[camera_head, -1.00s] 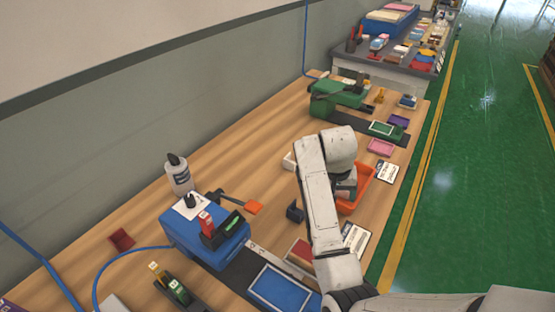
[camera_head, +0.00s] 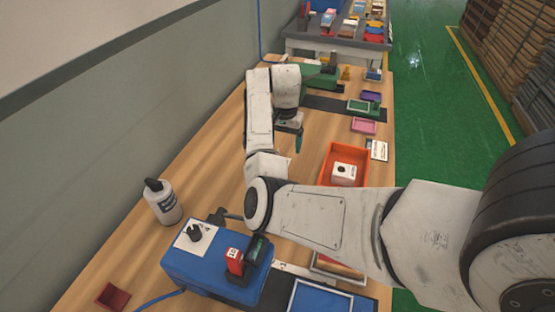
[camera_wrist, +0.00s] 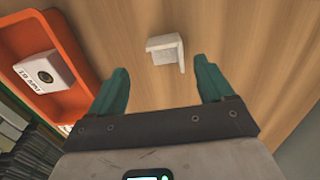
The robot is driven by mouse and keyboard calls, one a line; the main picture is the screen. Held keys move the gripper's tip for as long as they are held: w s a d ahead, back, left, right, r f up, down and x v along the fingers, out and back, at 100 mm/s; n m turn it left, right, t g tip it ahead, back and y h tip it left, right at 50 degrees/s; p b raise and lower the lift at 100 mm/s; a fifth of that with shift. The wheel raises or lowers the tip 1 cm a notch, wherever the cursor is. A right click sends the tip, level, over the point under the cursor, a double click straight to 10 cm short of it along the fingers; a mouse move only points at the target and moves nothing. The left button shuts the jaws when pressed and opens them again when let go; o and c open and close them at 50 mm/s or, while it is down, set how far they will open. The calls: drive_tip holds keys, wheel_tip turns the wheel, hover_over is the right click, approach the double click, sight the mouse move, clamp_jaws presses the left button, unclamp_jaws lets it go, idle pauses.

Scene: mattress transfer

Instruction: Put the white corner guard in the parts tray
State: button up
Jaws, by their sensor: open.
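The white corner guard (camera_wrist: 166,48), a small L-shaped piece, lies on the wooden table in the wrist view. It is just beyond and between the fingertips, not gripped. My gripper (camera_wrist: 161,66) is open, with its two teal fingers spread and nothing between them. In the head view my gripper (camera_head: 297,143) hangs to the left of the orange tray (camera_head: 330,156), and the guard is hidden there, apparently behind my arm. The orange tray also shows at the left of the wrist view (camera_wrist: 52,14). It holds a white block (camera_head: 344,172) with a dark round mark.
A blue machine (camera_head: 205,265) and a white bottle (camera_head: 162,201) stand at the near left. A green machine (camera_head: 322,82) stands beyond my arm. A pink tray (camera_head: 364,125) and a label card (camera_head: 378,150) lie near the right edge. Bare wood surrounds the guard.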

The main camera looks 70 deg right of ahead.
drive_tip(key=shift+w+a+f+p, duration=0.1)
drive_tip(key=shift+w+f+p, duration=0.1)
drive_tip(key=shift+f, duration=1.55)
drive_tip(key=shift+w+a+f+p, duration=0.1)
drive_tip(key=shift+w+f, duration=0.05)
drive_tip(key=shift+f, duration=1.55)
drive_tip(key=c, duration=1.1)
drive_tip(key=shift+r, duration=0.25)
